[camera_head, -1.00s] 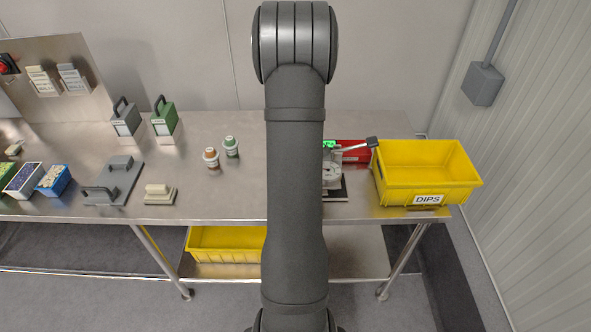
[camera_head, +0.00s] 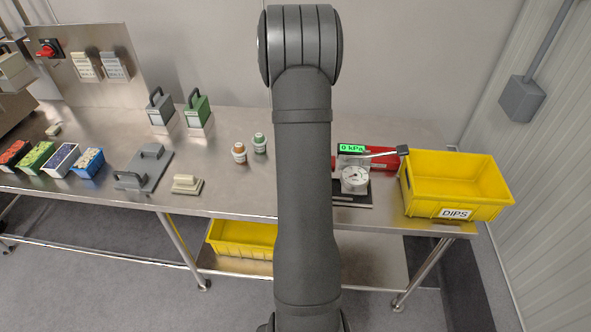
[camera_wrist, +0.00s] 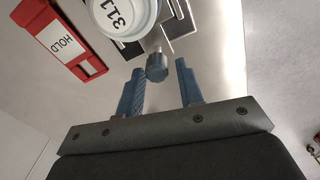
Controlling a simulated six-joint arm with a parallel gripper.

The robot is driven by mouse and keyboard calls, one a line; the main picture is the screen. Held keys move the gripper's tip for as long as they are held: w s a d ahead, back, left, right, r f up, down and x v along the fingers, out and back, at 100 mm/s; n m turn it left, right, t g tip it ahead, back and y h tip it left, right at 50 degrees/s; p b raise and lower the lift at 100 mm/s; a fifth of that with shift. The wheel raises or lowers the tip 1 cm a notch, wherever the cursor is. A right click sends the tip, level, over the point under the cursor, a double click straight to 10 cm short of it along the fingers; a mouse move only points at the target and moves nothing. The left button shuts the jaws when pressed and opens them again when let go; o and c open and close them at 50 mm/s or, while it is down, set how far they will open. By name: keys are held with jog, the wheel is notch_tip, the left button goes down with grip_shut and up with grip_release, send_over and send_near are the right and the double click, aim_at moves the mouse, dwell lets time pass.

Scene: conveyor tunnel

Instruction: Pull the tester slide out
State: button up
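The tester stands at the right part of the steel bench, with a green "0 kPa" display (camera_head: 351,148), a grey-ended lever (camera_head: 403,150) and a dark base (camera_head: 352,200). A white round pot (camera_head: 354,179) sits at it; the pot marked 311 (camera_wrist: 125,14) shows in the wrist view. A grey knob (camera_wrist: 157,67) on a short stem sticks out by the pot, apparently the slide's handle. My gripper (camera_wrist: 159,74) is open, its blue fingers on either side of the knob near their tips. Contact is not visible. In the head view my arm hides the gripper.
A red box marked HOLD (camera_wrist: 62,42) is beside the tester; it also shows behind it in the head view (camera_head: 383,157). A yellow DIPS bin (camera_head: 457,184) stands close on the right. Two small pots (camera_head: 239,153) stand left of my arm.

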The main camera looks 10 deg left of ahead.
jog(key=shift+o, duration=0.5)
jog(key=shift+d, duration=0.1)
notch_tip(320, 180, up, 17)
jog(key=shift+r, duration=0.2)
jog(key=o, duration=0.6)
jog(key=shift+d, duration=0.1)
jog(key=o, duration=0.3)
jog(key=shift+d+r+m, duration=0.2)
jog(key=shift+m, duration=0.4)
jog(key=o, duration=0.4)
jog(key=d+r+m, duration=0.1)
jog(key=m, duration=0.3)
jog(key=d+r+m, duration=0.2)
jog(key=m, duration=0.2)
jog(key=d+r+m, duration=0.1)
jog(key=d+m, duration=0.1)
jog(key=m, duration=0.2)
jog(key=shift+r, duration=0.35)
jog(key=shift+c, duration=0.2)
notch_tip(320, 180, down, 9)
jog(key=m, duration=0.2)
jog(key=shift+s+d+m, duration=0.15)
jog(key=shift+d+m, duration=0.15)
jog(key=shift+d, duration=0.15)
